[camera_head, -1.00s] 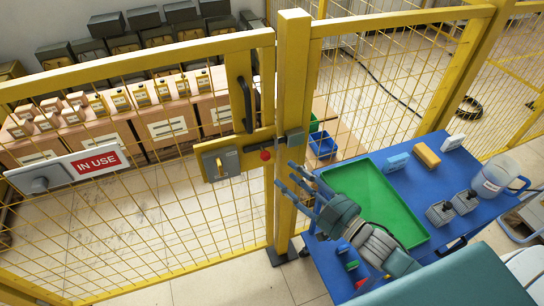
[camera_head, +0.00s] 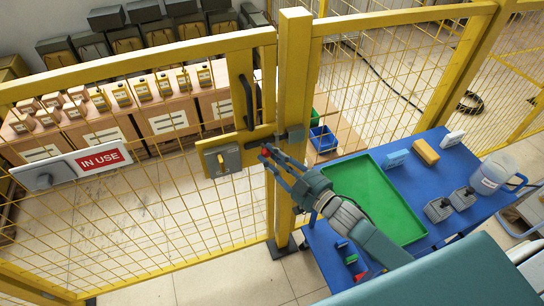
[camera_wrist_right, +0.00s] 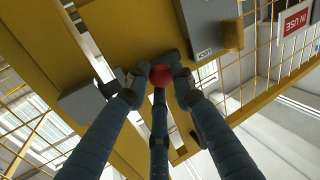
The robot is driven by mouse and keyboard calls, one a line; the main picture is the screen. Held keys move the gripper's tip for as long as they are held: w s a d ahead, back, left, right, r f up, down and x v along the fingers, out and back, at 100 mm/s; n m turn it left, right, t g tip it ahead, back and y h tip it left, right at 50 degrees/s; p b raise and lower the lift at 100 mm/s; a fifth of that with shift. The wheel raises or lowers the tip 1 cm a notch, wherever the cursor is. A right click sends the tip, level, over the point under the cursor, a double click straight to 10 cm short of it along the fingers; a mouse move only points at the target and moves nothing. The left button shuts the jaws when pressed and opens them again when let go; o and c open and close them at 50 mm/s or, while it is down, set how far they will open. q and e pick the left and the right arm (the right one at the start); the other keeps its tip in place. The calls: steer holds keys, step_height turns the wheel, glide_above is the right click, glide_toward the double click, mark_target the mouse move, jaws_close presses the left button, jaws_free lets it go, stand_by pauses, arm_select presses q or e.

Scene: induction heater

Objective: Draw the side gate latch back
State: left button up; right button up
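The side gate latch is a yellow plate on the gate with a grey lock box (camera_head: 222,160) and a red knob (camera_head: 265,153) beside the gate post (camera_head: 290,110). My right gripper (camera_head: 265,157) is at the red knob, its fingers reaching in from the lower right. In the right wrist view the red knob (camera_wrist_right: 161,76) sits between the fingertips of my right gripper (camera_wrist_right: 160,78). The fingertips are close on both sides of it; I cannot tell whether they press on it. A dark grey block (camera_head: 293,133) is on the post by the plate. My left gripper is not in view.
A blue table (camera_head: 440,199) with a green tray (camera_head: 375,200) stands right of the post, under my right arm. A black handle (camera_head: 248,103) is above the latch. An IN USE sign (camera_head: 100,158) hangs on the gate mesh at left.

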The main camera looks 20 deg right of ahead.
jaws_close()
steer(key=a, duration=0.6)
steer(key=shift+s+a+f+p, duration=0.1)
steer(key=shift+s+a+p, duration=0.15)
steer(key=shift+p, duration=0.1)
steer(key=shift+d, duration=0.1)
steer(key=o, duration=0.5)
jaws_free()
steer(key=shift+o, duration=1.4)
steer(key=shift+w+a, duration=0.1)
steer(key=shift+a, duration=0.1)
